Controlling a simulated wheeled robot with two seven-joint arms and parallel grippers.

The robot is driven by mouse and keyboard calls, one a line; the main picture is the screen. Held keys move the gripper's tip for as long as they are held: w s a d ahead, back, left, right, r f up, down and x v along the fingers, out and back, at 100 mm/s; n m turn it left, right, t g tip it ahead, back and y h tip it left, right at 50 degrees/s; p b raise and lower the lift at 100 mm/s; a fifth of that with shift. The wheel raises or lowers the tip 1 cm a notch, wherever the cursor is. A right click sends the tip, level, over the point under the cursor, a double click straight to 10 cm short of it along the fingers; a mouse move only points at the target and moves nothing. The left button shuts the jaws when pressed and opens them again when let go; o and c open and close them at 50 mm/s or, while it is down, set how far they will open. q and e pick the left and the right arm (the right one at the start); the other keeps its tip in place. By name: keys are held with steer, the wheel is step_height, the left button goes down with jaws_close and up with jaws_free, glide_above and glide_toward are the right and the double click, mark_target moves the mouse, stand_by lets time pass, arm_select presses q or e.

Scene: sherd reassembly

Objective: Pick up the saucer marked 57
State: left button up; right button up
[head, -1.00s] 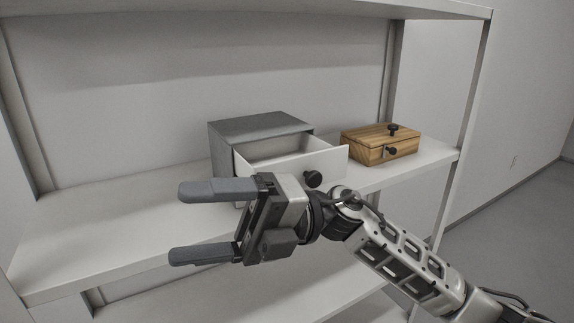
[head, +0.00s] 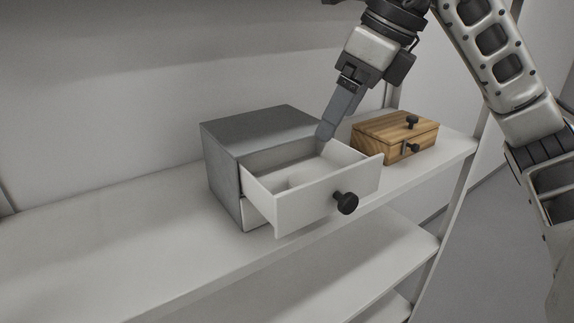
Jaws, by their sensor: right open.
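No saucer with a readable 57 shows. A pale, low shape (head: 299,174) lies inside the open drawer (head: 312,200) of the grey cabinet (head: 262,126); it is mostly hidden by the drawer front, and I cannot tell whether it is a saucer. My right gripper (head: 326,132) points down at the drawer's back right, its fingertips near the cabinet's front edge and the drawer opening. It is open and nothing shows between its fingers, which overlap from this side. My left gripper is not in view.
A black knob (head: 346,203) sticks out from the drawer front. A wooden box (head: 394,140) with a lid and dark knobs stands right of the cabinet. The white shelf (head: 130,250) is clear to the left. A lower shelf lies below.

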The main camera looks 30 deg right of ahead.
glide_toward(306, 179)
steer(key=shift+x, duration=1.05)
steer(key=x, duration=0.4)
steer(key=shift+f, duration=0.4)
steer(key=shift+w+a+f, duration=0.2)
steer(key=shift+f, duration=0.25)
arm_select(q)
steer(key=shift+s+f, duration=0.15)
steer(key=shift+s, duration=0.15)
arm_select(e)
steer(key=c, duration=1.1)
